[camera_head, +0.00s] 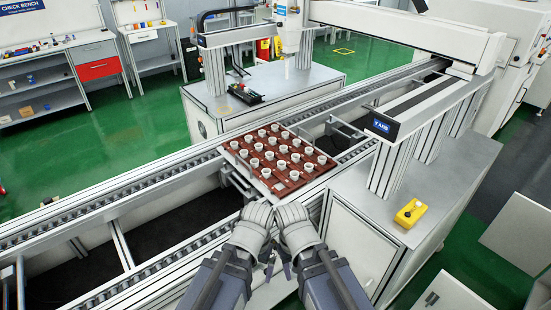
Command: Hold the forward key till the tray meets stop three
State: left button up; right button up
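The tray (302,183) is reddish brown and holds many small white cups in rows. It lies flat on the conveyor (120,200), across its rails. My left gripper (258,212) and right gripper (292,212) are side by side just in front of the tray's near edge; I cannot tell whether they touch it. Whether their fingers are open or shut does not show clearly. A yellow box (411,213) with a dark spot on top sits on the grey cabinet top to the right; I cannot tell whether it carries the forward key. I cannot pick out stop three.
A gantry post labelled Y AXIS (384,125) stands right of the tray, and a white gantry beam (400,35) spans the line behind. A dark tool holder (244,92) sits on the far cabinet. A check bench (60,70) stands at back left. Green floor is open at left.

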grip_shut()
dwell(1.5)
